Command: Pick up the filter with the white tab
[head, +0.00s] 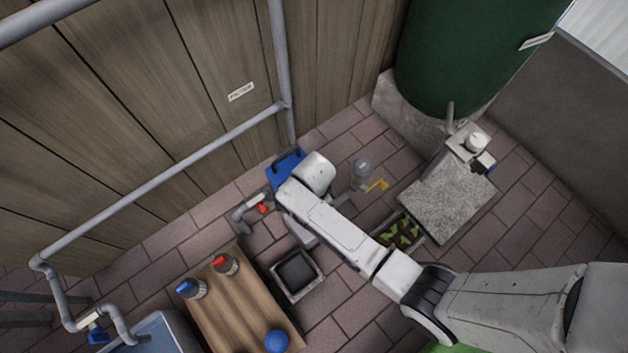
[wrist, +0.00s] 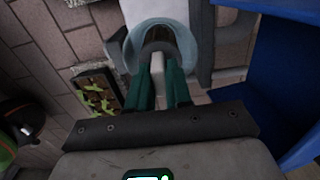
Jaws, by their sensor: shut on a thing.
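My gripper (wrist: 159,70) shows in the wrist view with its two dark green fingers closed on a small white tab (wrist: 156,61). The tab and a dark grey round part behind it sit within the outline of a pale blue, round housing (wrist: 136,35). This looks like the filter with the white tab, though most of its body is hidden by the fingers. I cannot tell whether it is still seated in the housing. In the head view my arm hides the gripper and filter.
A blue crate-like object (head: 283,160) stands close beside the arm's end; it fills the right of the wrist view (wrist: 270,80). A planter (head: 402,233), a clear canister with a yellow handle (head: 361,172) and a wooden table (head: 238,312) are nearby. Pipes run along the wooden wall.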

